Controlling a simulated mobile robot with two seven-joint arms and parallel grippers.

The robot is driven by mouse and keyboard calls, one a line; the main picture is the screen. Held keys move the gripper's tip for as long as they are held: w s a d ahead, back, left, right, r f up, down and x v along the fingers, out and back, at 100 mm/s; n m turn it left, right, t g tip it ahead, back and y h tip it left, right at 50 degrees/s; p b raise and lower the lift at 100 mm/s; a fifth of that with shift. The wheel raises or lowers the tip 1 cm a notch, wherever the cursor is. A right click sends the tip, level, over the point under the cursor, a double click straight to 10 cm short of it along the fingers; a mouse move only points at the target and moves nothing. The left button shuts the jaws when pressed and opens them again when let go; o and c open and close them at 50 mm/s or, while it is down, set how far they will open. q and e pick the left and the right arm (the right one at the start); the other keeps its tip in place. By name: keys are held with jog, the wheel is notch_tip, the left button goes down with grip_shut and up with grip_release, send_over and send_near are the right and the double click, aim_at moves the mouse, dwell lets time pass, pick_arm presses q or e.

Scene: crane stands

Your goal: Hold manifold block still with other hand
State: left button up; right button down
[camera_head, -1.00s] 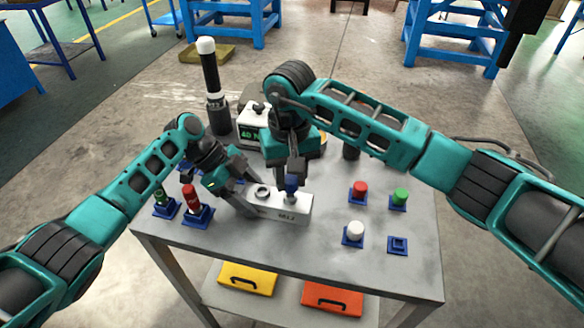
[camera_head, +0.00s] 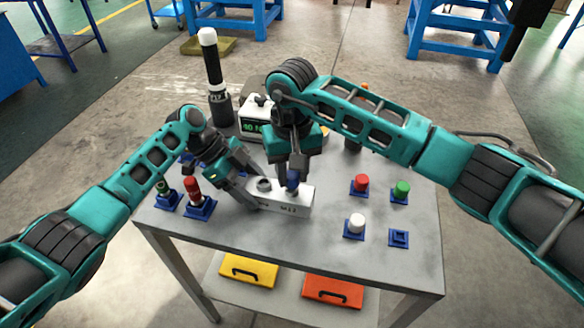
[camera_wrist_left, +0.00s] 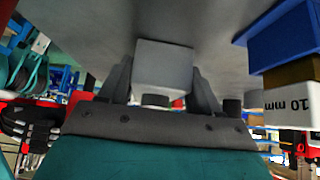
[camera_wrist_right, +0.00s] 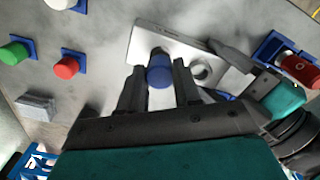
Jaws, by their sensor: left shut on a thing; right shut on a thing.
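The white manifold block (camera_head: 274,205) lies on the grey table, with an open round port on top near its left end. It also shows in the left wrist view (camera_wrist_left: 165,62) and the right wrist view (camera_wrist_right: 182,43). My left gripper (camera_head: 254,188) is shut on the block's left end, one finger on each side. My right gripper (camera_head: 292,172) is above the block's right part, shut on a blue plug (camera_head: 292,181) that stands at the block's top.
A red-capped part (camera_head: 193,188) in a blue holder stands left of the block. Red (camera_head: 361,182), green (camera_head: 402,187) and white (camera_head: 357,222) caps sit in blue holders at right, near an empty holder (camera_head: 398,238). A tall black cylinder (camera_head: 214,80) stands behind.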

jog(key=shift+f, duration=0.5)
jog(key=m, duration=0.5)
dwell(0.3)
jog(key=shift+m, duration=1)
jog(key=m, duration=0.3)
jog(key=shift+m, duration=0.3)
